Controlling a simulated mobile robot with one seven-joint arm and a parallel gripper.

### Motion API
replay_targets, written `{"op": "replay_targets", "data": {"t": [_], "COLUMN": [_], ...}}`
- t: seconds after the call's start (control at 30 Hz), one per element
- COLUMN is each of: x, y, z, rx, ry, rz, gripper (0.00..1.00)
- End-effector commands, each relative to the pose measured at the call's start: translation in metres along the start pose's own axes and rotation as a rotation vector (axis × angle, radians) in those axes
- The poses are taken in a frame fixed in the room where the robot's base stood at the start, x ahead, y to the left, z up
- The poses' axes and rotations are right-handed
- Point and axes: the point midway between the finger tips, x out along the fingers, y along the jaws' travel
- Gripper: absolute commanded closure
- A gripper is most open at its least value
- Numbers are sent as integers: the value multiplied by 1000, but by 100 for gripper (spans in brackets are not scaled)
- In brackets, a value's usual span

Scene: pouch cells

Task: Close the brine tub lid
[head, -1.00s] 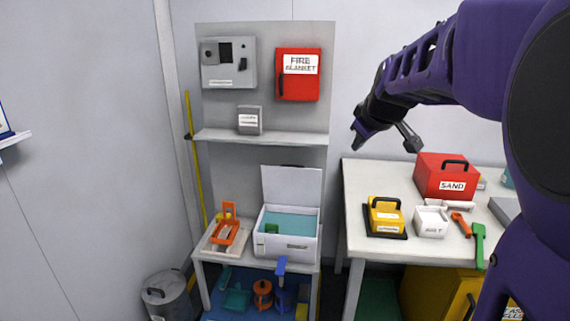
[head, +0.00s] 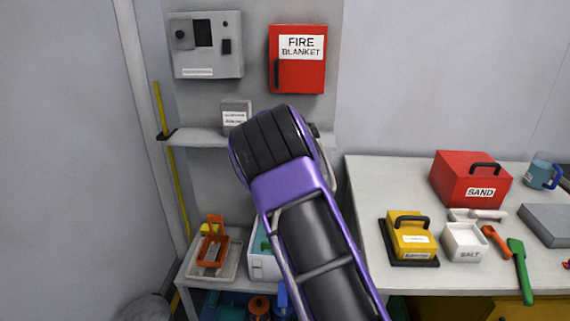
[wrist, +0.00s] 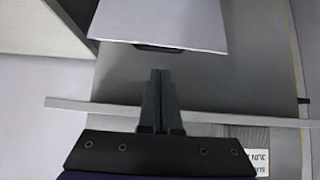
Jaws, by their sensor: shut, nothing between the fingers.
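The brine tub (head: 258,265) is a white box on the low stand. In the head view my arm covers most of it and hides its lid. In the wrist view the lid (wrist: 165,20) is a pale panel at the top, standing open, with a dark handle strip (wrist: 158,48) along its near edge. My gripper (wrist: 160,72) is shut and empty. Its fingertips point toward that edge, with a small gap in the picture; I cannot tell the depth. The fingers are hidden in the head view.
A shelf (head: 190,138) with a small grey box (head: 235,115) is close to my wrist; its edge (wrist: 230,115) crosses the wrist view. An orange-handled item (head: 213,245) sits in a tray left of the tub. A white table (head: 375,225) with several objects stands right.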

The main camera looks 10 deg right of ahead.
Motion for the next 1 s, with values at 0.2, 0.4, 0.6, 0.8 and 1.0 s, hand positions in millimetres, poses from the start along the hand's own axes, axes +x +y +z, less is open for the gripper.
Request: {"op": "replay_targets", "data": {"t": [0.2,0.4,0.6,0.8,1.0], "x": [23,57,86,102,106], "y": [0,1,0,0,0], "z": [5,6,6,5,5], "rx": [21,19,17,18,18], "ry": [-5,-6,-5,-4,-5], "rz": [-1,-1,-2,-2,-2], "gripper": [100,100,100,100,100]}}
